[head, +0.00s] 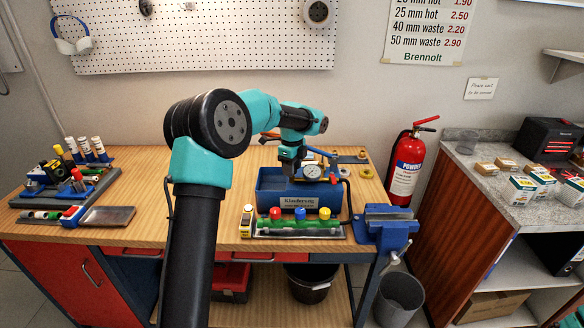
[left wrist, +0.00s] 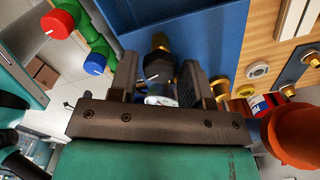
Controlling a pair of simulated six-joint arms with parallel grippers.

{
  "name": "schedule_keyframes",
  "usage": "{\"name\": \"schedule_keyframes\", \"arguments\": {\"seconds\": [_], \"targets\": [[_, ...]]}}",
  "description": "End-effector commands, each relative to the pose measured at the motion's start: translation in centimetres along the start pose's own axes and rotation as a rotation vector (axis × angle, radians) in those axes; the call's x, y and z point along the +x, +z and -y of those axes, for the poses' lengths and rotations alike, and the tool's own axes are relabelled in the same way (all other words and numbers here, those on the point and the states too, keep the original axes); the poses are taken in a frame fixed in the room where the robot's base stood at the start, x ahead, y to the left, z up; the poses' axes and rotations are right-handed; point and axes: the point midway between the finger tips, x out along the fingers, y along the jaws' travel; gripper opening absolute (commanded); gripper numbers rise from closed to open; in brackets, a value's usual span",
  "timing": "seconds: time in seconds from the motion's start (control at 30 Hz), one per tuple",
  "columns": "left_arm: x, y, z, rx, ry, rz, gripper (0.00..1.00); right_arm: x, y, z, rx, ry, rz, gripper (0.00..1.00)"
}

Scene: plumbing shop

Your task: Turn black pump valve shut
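The blue test pump tank (head: 270,203) stands on the bench, with a white-faced gauge (head: 312,171) at its top. My left gripper (head: 291,169) points down over the tank's top, left of the gauge, and hides the valve in the head view. In the left wrist view, the black valve knob (left wrist: 154,74) with a white pointer line sits between the two fingers of my left gripper (left wrist: 157,80). The fingers are apart, one on each side of the knob, with narrow gaps showing; I see no clear contact. My right gripper is out of view.
A green manifold (head: 298,226) with red, blue and yellow knobs lies in front of the tank. A blue vise (head: 388,225) is at the bench's right front. A red extinguisher (head: 409,165) stands behind. Tool trays (head: 66,190) lie at the left.

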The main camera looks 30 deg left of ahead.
Motion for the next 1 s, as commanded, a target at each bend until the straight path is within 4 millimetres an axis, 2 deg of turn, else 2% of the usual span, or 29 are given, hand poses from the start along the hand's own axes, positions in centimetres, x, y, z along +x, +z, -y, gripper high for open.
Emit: {"name": "schedule_keyframes", "arguments": {"seconds": [0.27, 0.43, 0.57, 1.0], "targets": [[-0.2, 0.0, 0.0, 0.0, 0.0, 0.0, 0.44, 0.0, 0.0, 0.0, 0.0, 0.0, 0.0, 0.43], [-1.7, 0.0, 0.0, 0.0, -0.001, 0.001, 0.44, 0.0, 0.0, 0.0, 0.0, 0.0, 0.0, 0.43], [-3.8, 0.0, 0.1, -0.001, -0.002, 0.001, 0.44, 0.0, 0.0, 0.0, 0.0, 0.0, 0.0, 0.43], [-12.2, 0.0, 0.1, -0.001, -0.004, 0.0, 0.44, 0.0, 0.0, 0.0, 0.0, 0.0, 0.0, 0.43]]}}
